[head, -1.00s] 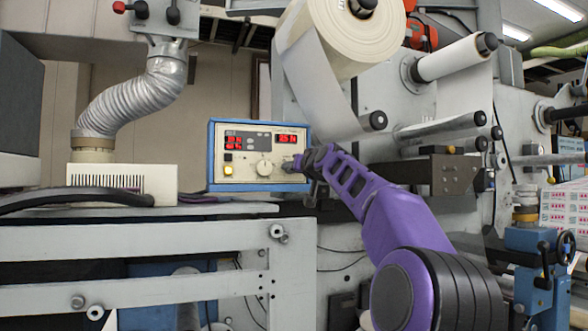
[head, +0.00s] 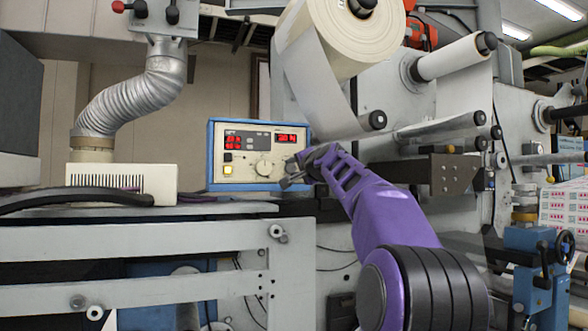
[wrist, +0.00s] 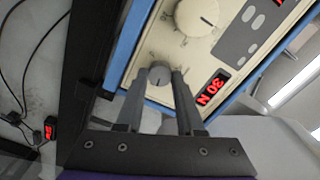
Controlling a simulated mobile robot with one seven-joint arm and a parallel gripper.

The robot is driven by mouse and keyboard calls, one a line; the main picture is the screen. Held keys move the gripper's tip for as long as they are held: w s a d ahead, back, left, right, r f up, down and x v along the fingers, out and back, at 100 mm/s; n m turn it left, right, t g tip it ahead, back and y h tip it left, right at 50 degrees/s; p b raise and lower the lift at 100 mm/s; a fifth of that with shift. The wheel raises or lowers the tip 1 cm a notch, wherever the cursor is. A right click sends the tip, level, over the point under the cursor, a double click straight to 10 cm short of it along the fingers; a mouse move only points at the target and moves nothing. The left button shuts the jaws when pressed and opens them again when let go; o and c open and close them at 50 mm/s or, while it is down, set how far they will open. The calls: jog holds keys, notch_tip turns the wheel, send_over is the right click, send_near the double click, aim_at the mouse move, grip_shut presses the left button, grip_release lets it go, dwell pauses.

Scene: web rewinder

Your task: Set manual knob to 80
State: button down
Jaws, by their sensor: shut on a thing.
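A cream control box (head: 232,176) with a blue frame carries red displays and knobs in the head view. A large round knob (head: 264,168) sits at its lower middle, and it shows at the top of the wrist view (wrist: 197,14). My gripper (head: 288,176) is at the box's lower right. In the wrist view its fingers (wrist: 158,78) are shut on a smaller grey knob (wrist: 159,77), one on either side. The nearby red display (wrist: 213,90) appears to read 30 N. My gripper hides the small knob in the head view. Knob labels are too small to read.
A ribbed metal duct (head: 130,97) and white vented housing (head: 122,180) stand left. A paper roll (head: 330,35) hangs above right. A grey bracket (head: 455,174) lies right of my arm.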

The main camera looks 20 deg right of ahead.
jog(key=shift+m, duration=1)
jog(key=c, duration=0.5)
grip_release()
jog(key=s+b, duration=0.7)
jog(key=s, duration=1)
jog(key=shift+s+b, duration=0.2)
jog(key=shift+b, duration=0.2)
